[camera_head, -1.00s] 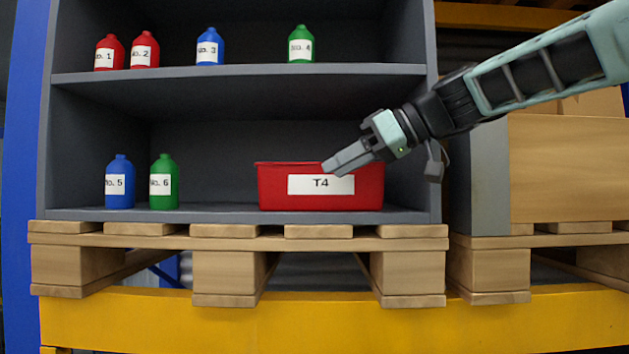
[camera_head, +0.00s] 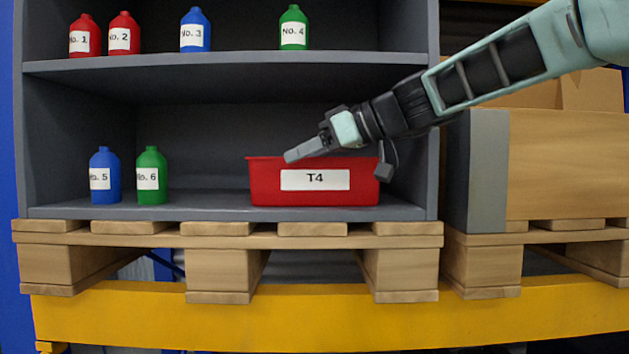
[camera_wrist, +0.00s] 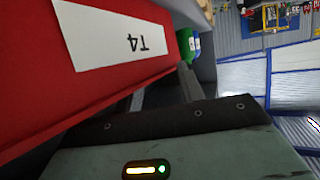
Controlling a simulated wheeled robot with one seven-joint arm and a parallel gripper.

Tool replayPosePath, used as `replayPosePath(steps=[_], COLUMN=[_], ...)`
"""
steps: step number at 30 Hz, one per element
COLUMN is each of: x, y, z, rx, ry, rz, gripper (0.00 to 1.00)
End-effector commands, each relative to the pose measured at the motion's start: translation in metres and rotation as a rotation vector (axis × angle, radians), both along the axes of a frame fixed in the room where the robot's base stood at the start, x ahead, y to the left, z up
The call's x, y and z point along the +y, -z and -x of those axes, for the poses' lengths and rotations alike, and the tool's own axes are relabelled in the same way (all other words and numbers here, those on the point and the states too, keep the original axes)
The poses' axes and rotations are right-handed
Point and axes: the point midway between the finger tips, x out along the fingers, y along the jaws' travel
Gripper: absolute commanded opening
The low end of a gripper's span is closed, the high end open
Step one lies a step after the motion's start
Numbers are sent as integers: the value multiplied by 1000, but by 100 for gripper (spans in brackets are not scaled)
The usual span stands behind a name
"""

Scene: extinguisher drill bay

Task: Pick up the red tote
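The red tote (camera_head: 265,190) with a white T4 label stands on the lower shelf, right of its middle. It fills the upper left of the wrist view (camera_wrist: 30,90), its label appearing upside down. I see no clear hold on the tote, which sits level on the shelf.
A blue bottle (camera_head: 105,178) and a green bottle (camera_head: 152,177) stand left of the tote. Several bottles line the upper shelf (camera_head: 240,68) above. The grey right side wall (camera_head: 432,150) is close to the tote. Wooden pallets (camera_head: 225,262) lie below.

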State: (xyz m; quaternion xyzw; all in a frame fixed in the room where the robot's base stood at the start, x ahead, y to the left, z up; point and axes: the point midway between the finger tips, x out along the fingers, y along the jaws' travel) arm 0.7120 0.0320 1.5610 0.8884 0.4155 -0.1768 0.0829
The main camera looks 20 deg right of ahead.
Motion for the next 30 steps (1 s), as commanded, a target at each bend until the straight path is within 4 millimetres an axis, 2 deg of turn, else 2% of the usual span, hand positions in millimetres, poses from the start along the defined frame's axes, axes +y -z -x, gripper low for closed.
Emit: replayPosePath(steps=[4,5,6,9,30], x=[0,0,0,0,1], y=[1,1,1,1,3], z=[0,0,0,0,0], rx=[0,0,0,0,6], ry=[0,0,0,0,-3], rz=[0,0,0,0,2], gripper=[38,36,24,0,0])
